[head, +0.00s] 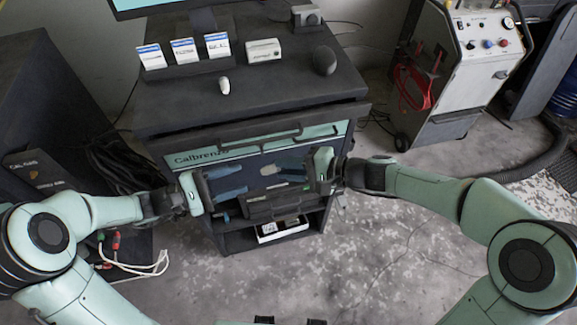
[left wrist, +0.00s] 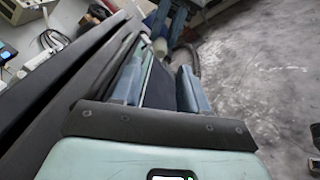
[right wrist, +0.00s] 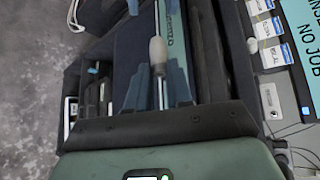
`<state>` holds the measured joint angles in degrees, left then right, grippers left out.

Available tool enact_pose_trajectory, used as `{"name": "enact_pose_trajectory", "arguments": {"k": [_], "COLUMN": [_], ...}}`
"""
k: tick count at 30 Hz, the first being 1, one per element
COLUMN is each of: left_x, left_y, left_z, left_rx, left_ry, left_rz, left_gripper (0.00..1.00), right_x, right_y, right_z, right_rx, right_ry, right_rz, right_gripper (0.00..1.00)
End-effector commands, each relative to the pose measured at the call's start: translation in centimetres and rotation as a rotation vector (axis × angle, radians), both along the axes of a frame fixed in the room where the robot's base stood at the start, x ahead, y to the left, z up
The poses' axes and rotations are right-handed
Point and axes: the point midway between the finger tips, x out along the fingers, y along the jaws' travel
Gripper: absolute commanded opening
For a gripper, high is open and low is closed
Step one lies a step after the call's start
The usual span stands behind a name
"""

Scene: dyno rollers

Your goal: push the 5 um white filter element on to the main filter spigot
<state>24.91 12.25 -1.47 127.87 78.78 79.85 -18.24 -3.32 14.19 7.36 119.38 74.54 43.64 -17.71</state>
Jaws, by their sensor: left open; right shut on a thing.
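A small white rounded piece (head: 224,86), which looks like a filter element, is on the cabinet top in the head view. My right gripper (head: 279,173) is in front of the cabinet, pointing left. It is shut on a metal stem (right wrist: 162,94), with a pale grey rounded end (right wrist: 158,50) beyond the fingertips. I cannot tell whether this end is also a filter element. My left gripper (head: 229,182) is open and empty, facing the right one with a gap between them. I cannot make out the main filter spigot.
The dark cabinet (head: 180,112) bears several small cards, a white box (head: 263,50) and a dark rounded object (head: 324,60). Its drawer handle (head: 260,138) juts out just above my grippers. A wheeled machine (head: 470,60) stands at the right. The floor right of the cabinet is mostly clear.

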Motion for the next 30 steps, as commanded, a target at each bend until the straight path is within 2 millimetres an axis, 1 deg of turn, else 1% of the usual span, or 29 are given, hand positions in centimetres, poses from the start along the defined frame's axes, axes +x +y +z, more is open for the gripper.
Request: {"name": "enact_pose_trajectory", "arguments": {"k": [1,3,9,12,18,30], "left_x": [0.3,0.7,1.7,2.1,2.5,2.5], "left_y": [-0.8,-1.8,-4.2,-5.0,-5.7,-5.8], "left_z": [0.0,0.0,0.0,0.0,0.0,0.0], "left_rx": [0.000,-0.001,0.000,0.000,0.002,0.001], "left_ry": [0.001,0.001,0.002,0.002,0.002,0.003], "left_rz": [-0.004,-0.005,-0.004,-0.002,-0.001,-0.001], "left_gripper": [0.44,0.44,0.44,0.44,0.44,0.44], "right_x": [0.0,0.0,0.0,0.0,0.0,0.0], "right_y": [0.0,0.0,0.0,0.0,0.0,0.0], "right_z": [0.0,0.0,0.0,0.0,0.0,0.0], "right_rx": [0.000,0.000,0.000,0.000,0.000,0.000], "right_ry": [0.000,0.000,0.000,0.000,0.000,0.000], "right_rz": [0.000,0.000,0.000,0.000,0.000,0.000], "right_gripper": [0.00,0.00,0.00,0.00,0.00,0.00]}}
